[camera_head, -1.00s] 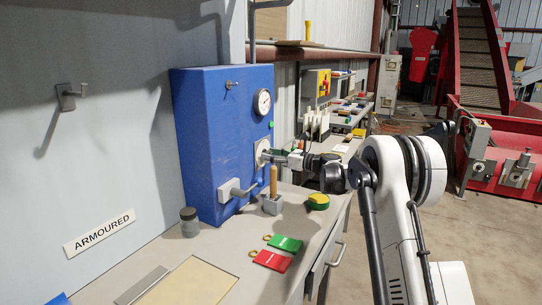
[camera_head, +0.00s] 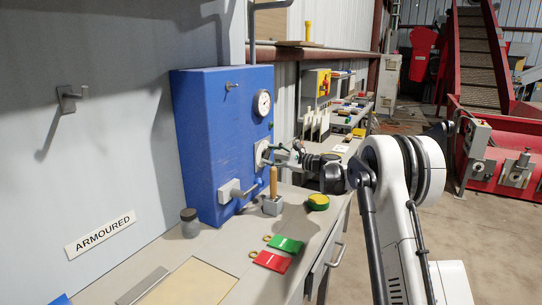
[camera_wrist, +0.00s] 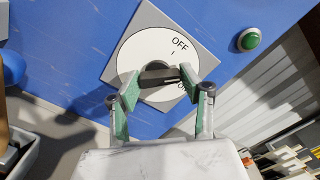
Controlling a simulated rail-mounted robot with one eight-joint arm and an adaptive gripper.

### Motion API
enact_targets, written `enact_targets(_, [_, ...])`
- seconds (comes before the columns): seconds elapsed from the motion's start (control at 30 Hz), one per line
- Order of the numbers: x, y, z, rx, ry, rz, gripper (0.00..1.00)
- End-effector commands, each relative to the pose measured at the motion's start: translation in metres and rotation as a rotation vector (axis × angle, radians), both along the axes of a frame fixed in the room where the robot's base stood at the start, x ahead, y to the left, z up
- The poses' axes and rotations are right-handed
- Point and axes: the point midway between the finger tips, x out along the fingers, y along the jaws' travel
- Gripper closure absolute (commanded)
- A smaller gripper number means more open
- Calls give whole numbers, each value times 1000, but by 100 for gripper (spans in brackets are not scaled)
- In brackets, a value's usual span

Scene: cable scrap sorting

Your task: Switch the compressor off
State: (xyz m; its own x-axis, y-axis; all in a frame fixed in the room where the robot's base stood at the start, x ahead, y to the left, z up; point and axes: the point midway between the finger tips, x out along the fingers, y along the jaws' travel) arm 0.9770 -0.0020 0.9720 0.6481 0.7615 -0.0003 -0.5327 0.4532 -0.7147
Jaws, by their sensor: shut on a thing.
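The compressor (camera_head: 205,130) is a tall blue box against the wall, with a round gauge (camera_head: 262,103) high on its side. Its rotary switch shows in the wrist view as a white dial (camera_wrist: 138,52) on a grey square plate, with a dark bar knob (camera_wrist: 158,76) at its centre. "OFF" is printed above the knob; a second label below is partly hidden by a finger. My gripper (camera_wrist: 160,80) is shut on the knob, one finger at each side; it also shows at the switch in the head view (camera_head: 268,152). I cannot tell which mark the knob points to.
A green button or lamp (camera_wrist: 249,39) sits beside the dial. A wooden-handled tool (camera_head: 273,182) stands in a grey holder near my gripper. Red (camera_head: 272,261) and green (camera_head: 286,244) tags lie on the bench.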

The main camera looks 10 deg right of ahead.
Motion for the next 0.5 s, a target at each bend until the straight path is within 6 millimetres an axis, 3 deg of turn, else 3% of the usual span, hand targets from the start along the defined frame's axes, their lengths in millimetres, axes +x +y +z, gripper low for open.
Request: enact_targets(0.5, [-1, 1, 1, -309, -364, -1, 86])
